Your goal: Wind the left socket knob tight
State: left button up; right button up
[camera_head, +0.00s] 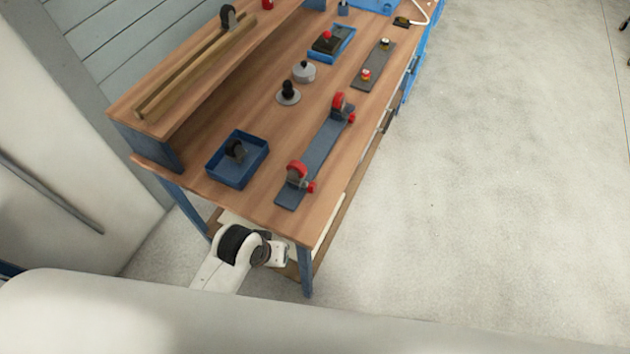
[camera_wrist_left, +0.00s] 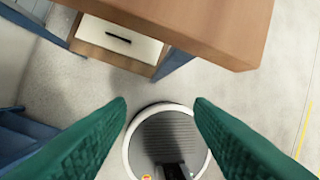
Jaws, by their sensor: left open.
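A dark blue-grey plate (camera_head: 317,152) lies along the front of the wooden bench top in the head view. It carries two sockets with red parts. The socket at the picture's left, nearer end (camera_head: 297,172) has a small red knob (camera_head: 311,187) on its front side. The farther socket (camera_head: 340,102) has a similar red knob (camera_head: 350,118). How tight either knob is cannot be told. My left gripper (camera_wrist_left: 161,105) shows two green fingers spread apart with nothing between them. It is off the bench, below the near end and apart from the knob. My right gripper is not in view.
The bench top's edge (camera_wrist_left: 225,30) and a white drawer (camera_wrist_left: 118,38) are close in the wrist view. A blue tray (camera_head: 238,160) holding a black part stands left of the plate. A raised shelf (camera_head: 235,55) runs along the back.

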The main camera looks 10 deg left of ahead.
pick_arm(q)
jog(key=w+d+r+n, duration=0.1)
jog(key=d+r, duration=0.3)
jog(key=r, duration=0.4)
jog(key=n+y, duration=0.6)
jog(key=n, duration=0.7)
send_near(314, 186)
jog(key=x, duration=0.9)
jog(key=shift+a+f, duration=0.1)
jog(key=shift+f, duration=0.15)
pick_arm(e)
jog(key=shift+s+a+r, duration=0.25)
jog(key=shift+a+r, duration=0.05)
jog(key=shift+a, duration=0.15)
